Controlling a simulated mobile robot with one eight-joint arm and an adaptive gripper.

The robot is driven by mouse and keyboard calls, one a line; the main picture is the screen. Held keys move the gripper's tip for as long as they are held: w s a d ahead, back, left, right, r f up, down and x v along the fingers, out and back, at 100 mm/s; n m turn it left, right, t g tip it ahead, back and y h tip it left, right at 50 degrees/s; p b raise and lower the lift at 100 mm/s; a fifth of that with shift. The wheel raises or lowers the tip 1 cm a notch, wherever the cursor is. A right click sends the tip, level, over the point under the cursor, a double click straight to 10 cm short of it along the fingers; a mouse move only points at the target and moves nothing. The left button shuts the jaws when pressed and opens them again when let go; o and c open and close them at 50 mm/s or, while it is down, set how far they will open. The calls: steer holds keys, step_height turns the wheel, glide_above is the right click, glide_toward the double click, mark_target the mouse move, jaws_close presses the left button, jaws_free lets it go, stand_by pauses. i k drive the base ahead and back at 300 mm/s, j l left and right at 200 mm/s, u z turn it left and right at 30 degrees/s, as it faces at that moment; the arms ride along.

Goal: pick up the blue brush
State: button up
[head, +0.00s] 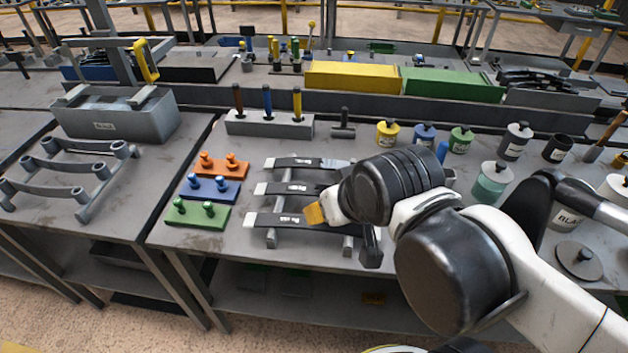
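A blue-handled upright tool (267,101) stands in a long grey holder block (240,126) at the back of the middle table. It has a dark-red-handled tool on its left and a yellow-handled one on its right. Its lower end is hidden in the block, so I cannot confirm it is the blue brush. My gripper (371,247) is at the end of my arm, in front of and to the right of the holder, apart from the blue tool. It is over the right part of a spring rack. My wrist mostly hides the fingers, and I cannot see whether they are open.
The spring rack (271,238) holds dark flat springs. Orange (222,165), blue (210,190) and green (197,217) pegged blocks lie left of it. A dark hammer-like tool (343,122) is right of the holder. Several paint pots, including a yellow one (387,134), stand farther right.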

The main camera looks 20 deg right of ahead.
mark_target(268, 116)
steer(key=i+j+z, duration=0.1)
steer(key=i+j, duration=0.15)
steer(key=i+j+z, duration=0.15)
steer(key=j, duration=0.25)
steer(key=i+j+z, duration=0.1)
steer(key=i+j, duration=0.2)
steer(key=i+j+z, duration=0.15)
steer(key=j, duration=0.3)
steer(key=i+j+z, duration=0.1)
steer(key=i+j, duration=0.15)
steer(key=j, duration=0.15)
